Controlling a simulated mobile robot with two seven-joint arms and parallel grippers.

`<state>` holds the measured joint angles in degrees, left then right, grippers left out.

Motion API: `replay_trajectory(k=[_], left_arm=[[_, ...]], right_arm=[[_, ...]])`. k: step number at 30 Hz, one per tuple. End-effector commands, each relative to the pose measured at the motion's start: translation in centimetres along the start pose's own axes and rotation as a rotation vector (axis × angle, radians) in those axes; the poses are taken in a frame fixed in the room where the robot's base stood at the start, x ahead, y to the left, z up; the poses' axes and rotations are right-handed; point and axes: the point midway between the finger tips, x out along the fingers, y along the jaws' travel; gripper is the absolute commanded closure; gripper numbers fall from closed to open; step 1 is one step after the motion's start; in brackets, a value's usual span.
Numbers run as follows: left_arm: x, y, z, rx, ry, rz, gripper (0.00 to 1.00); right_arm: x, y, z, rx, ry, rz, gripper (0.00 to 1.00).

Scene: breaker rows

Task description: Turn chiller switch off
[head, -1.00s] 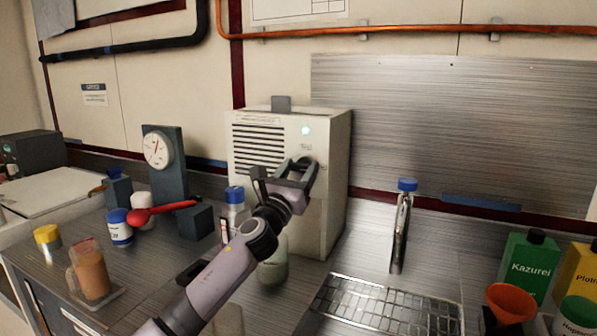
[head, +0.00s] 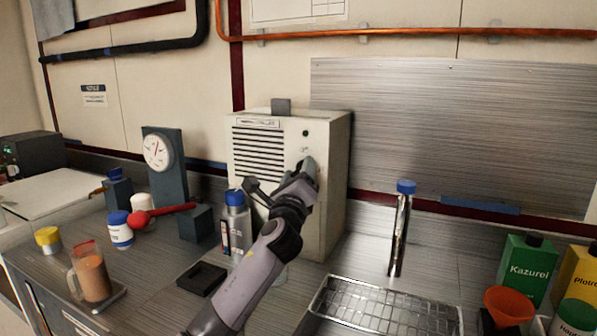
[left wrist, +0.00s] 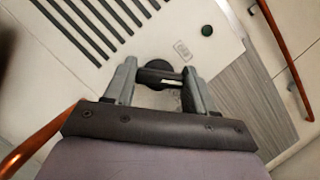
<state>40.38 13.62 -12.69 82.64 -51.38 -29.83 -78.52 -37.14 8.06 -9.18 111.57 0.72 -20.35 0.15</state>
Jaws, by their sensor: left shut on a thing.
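The chiller (head: 333,180) is a white box with dark vent slots, standing against the back wall. Its indicator lamp (head: 306,133) is dark. My left gripper (head: 284,177) is at the chiller's front face, below the lamp. In the left wrist view, the dark round switch knob (left wrist: 157,68) sits between the two fingers, with a black bar across it bearing a white mark. My left gripper (left wrist: 160,78) is shut on the knob there. The lamp (left wrist: 207,30) also looks dark green in that view. In the head view the arm hides the knob. My right gripper is not in view.
A gauge stand (head: 166,165) with a red-knobbed lever, a grey bottle (head: 236,225) and a black tray (head: 203,278) are left of the arm. A wire rack (head: 385,306) and a blue-capped tube (head: 400,235) stand to the right.

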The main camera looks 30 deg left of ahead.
Motion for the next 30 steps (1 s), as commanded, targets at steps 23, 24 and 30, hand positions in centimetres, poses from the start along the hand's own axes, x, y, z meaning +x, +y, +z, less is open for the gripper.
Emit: replay_trajectory(k=[23,24,30], left_arm=[[0.1,-0.4,0.1,-0.648,0.003,0.27,0.75],[0.1,-0.3,0.1,-0.674,0.003,0.281,0.75],[0.0,-0.3,0.1,-0.771,0.002,0.322,0.75]], right_arm=[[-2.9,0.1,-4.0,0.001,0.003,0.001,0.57],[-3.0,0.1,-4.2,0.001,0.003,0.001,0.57],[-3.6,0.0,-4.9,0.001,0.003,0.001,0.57]])
